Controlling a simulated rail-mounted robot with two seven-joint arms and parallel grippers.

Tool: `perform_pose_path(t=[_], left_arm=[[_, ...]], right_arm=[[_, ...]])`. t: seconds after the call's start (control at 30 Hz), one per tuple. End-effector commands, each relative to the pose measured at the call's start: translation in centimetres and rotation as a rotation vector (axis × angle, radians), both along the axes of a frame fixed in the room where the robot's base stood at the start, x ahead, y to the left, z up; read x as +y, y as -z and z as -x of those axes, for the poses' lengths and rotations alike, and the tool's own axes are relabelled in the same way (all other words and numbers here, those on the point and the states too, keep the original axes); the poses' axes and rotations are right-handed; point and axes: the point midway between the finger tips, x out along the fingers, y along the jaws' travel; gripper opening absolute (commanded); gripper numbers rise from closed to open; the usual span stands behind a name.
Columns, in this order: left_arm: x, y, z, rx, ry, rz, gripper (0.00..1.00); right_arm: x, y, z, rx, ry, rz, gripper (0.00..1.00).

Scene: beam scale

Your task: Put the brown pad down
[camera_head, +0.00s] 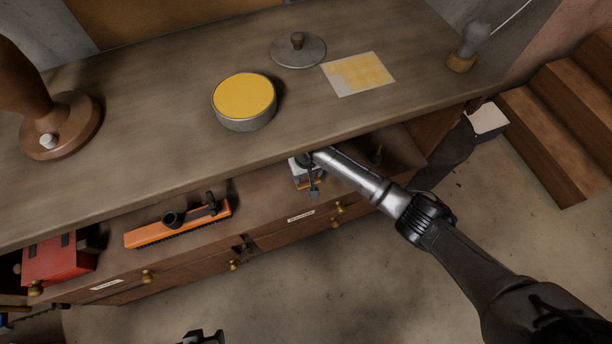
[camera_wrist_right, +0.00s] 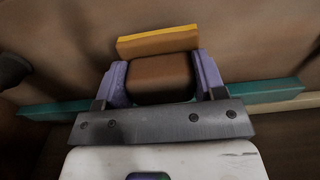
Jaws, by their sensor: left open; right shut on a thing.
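The brown pad (camera_wrist_right: 160,76) sits between the two purple fingers of my right gripper (camera_wrist_right: 161,82) in the right wrist view. The fingers are shut on its sides. In the head view my right gripper (camera_head: 308,178) is just below the front edge of the workbench, over the open drawer (camera_head: 268,205). The pad is not clear to see there. I cannot tell whether the pad touches the drawer floor. My left gripper (camera_head: 203,337) shows only in part at the bottom edge of the head view, open and away from the drawer.
An orange brush-like tool (camera_head: 180,222) and a red box (camera_head: 60,260) lie in the drawers to the left. A yellow-topped tin (camera_head: 245,98), a lid (camera_head: 298,52) and a yellow-patterned sheet (camera_head: 358,74) are on the benchtop. An orange-yellow strip (camera_wrist_right: 158,40) lies beyond the pad.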

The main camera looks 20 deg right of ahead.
Motion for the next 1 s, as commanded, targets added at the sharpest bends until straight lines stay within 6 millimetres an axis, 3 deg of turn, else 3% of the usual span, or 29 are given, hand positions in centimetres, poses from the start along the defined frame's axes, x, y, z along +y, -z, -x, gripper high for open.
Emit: perform_pose_path(t=[0.1, 0.2, 0.4, 0.87, 0.9, 1.0], left_arm=[[0.0, 0.3, 0.0, 0.000, 0.000, 0.000, 0.57], [0.0, 0.7, 0.0, 0.001, 0.001, 0.000, 0.57], [0.2, 1.0, 0.0, -0.001, 0.004, -0.007, 0.57], [0.4, 1.0, 0.0, 0.000, 0.009, -0.014, 0.57], [0.4, 1.0, 0.0, 0.000, 0.009, -0.014, 0.57], [0.3, 1.0, 0.0, 0.000, 0.008, -0.012, 0.57]], right_arm=[[0.0, 0.0, -1.1, -0.003, 0.001, 0.000, 0.45], [0.0, 1.8, -0.7, 0.001, -0.001, 0.001, 0.45], [0.0, 3.4, -0.8, -0.001, -0.001, 0.000, 0.45], [0.0, 3.8, -0.7, -0.001, 0.000, 0.000, 0.45], [0.0, 3.8, -0.7, -0.001, 0.000, 0.000, 0.67], [0.0, 3.8, -0.7, -0.001, -0.001, 0.000, 0.77]])
